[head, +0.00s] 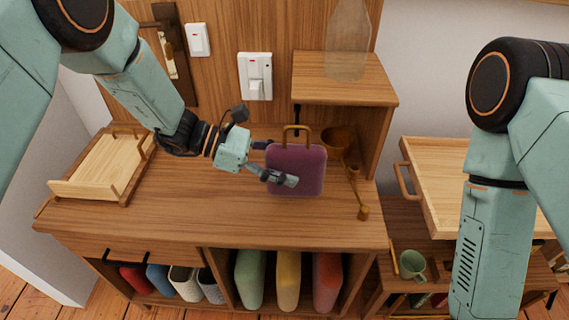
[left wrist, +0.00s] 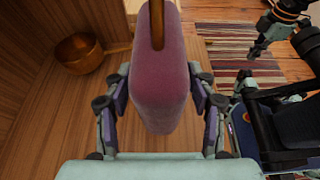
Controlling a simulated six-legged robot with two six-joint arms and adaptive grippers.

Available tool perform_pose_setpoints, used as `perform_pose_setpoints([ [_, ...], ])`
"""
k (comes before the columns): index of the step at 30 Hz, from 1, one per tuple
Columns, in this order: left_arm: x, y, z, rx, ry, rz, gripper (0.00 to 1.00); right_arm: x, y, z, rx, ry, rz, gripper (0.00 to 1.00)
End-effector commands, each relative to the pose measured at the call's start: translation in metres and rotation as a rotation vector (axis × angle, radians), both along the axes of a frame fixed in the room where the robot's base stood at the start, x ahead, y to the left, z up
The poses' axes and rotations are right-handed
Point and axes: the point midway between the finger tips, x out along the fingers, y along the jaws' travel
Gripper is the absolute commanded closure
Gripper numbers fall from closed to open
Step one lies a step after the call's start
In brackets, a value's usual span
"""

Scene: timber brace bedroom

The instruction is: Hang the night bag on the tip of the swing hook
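The night bag (head: 297,170) is a purple, box-shaped bag with a tan loop handle, upright over the counter in the head view. It also shows from above in the left wrist view (left wrist: 160,70). My left gripper (head: 272,162) has one finger on each side of the bag, and the pads appear to press on its faces. Whether the bag's base touches the counter is unclear. A brown rod with a knobbed end (head: 354,188) lies right of the bag; I cannot tell whether it is the swing hook. My right gripper is outside the head view; an arm end (left wrist: 262,42) shows small in the left wrist view.
A copper pan (left wrist: 80,53) stands behind the bag. A raised shelf (head: 345,88) holding a glass vessel overhangs the counter's back right. A wooden tray (head: 95,170) is at the left. Counter (head: 200,215) is clear in front. A green mug (head: 412,265) sits lower right.

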Motion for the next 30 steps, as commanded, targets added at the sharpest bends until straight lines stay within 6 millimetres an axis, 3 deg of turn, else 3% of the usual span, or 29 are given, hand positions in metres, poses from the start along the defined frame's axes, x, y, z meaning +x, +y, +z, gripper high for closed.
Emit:
perform_pose_setpoints([
  [3, 0.0, 0.0, 0.0, 0.0, 0.0, 0.0, 0.32, 0.0, 0.0, 0.0, 0.0, 0.0, 0.0, 1.0],
  [14, 0.0, 0.004, 0.001, 0.0, 0.001, 0.001, 0.32, 0.0, 0.0, 0.0, 0.0, 0.0, 0.0, 1.0],
  [30, 0.001, 0.093, 0.039, -0.002, -0.002, 0.003, 0.32, 0.0, 0.0, 0.0, 0.0, 0.0, 0.0, 1.0],
])
